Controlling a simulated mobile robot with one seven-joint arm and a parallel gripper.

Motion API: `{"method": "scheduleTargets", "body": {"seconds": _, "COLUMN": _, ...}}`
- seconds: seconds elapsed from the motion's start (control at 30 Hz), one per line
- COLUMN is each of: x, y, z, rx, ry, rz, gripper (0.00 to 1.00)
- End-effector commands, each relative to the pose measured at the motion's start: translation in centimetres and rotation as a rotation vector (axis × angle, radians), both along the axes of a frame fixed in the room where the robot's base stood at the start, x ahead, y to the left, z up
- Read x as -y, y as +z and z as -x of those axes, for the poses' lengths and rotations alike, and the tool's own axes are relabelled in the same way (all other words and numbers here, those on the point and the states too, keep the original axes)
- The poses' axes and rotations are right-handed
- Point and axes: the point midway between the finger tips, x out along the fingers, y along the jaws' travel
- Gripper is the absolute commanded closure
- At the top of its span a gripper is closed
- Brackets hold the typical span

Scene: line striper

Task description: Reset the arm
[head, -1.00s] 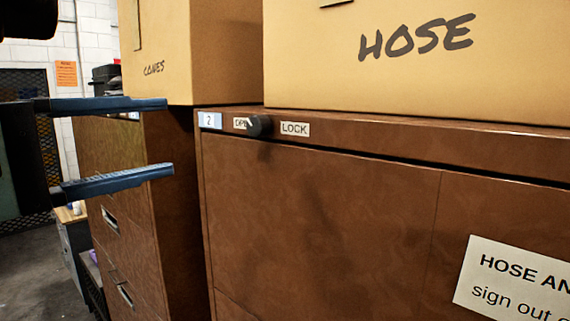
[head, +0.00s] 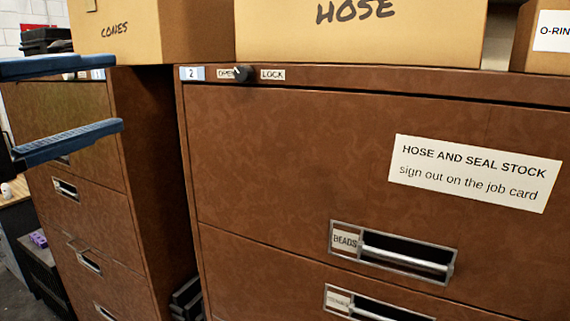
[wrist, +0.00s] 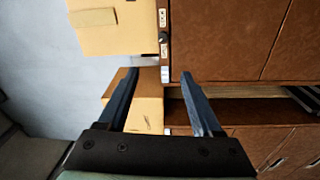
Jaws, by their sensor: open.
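My gripper (head: 112,97) is at the left edge of the head view. Its two blue fingers are spread one above the other, with nothing between them. It is in front of the left brown cabinet and left of the dark lock knob (head: 243,73), apart from it. The knob sits on the top rail of the cabinet marked 2, between the OPEN and LOCK labels, covering the end of OPEN. In the wrist view the open fingers (wrist: 158,76) point toward the cabinets, and the small knob (wrist: 163,38) shows beyond them.
The brown cabinet (head: 290,150) has a HOSE AND SEAL STOCK sign (head: 475,172) and shut drawers with metal handles. A HOSE box (head: 300,40) stands on it. A CONES box (head: 185,30) stands on the left cabinet (head: 65,125). A narrow gap separates the cabinets.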

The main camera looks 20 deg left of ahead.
Motion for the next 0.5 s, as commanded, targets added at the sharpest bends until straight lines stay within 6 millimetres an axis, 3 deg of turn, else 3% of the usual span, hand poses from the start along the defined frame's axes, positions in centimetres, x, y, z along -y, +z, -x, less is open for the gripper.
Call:
{"method": "scheduleTargets", "body": {"seconds": 0.03, "x": 1.2, "y": -1.1, "z": -1.8, "rx": 0.017, "ry": 0.014, "rz": -0.058, "gripper": 0.33}}
{"method": "scheduleTargets", "body": {"seconds": 0.17, "x": 4.4, "y": -2.1, "z": -5.6, "rx": 0.085, "ry": 0.085, "rz": -0.256, "gripper": 0.33}}
{"method": "scheduleTargets", "body": {"seconds": 0.3, "x": 10.4, "y": -3.2, "z": -8.7, "rx": 0.195, "ry": 0.187, "rz": -0.547, "gripper": 0.33}}
{"method": "scheduleTargets", "body": {"seconds": 0.4, "x": 16.7, "y": -3.6, "z": -9.2, "rx": 0.316, "ry": 0.29, "rz": -0.808, "gripper": 0.33}}
{"method": "scheduleTargets", "body": {"seconds": 0.5, "x": 22.7, "y": -3.3, "z": -7.6, "rx": 0.447, "ry": 0.408, "rz": -1.035, "gripper": 0.33}}
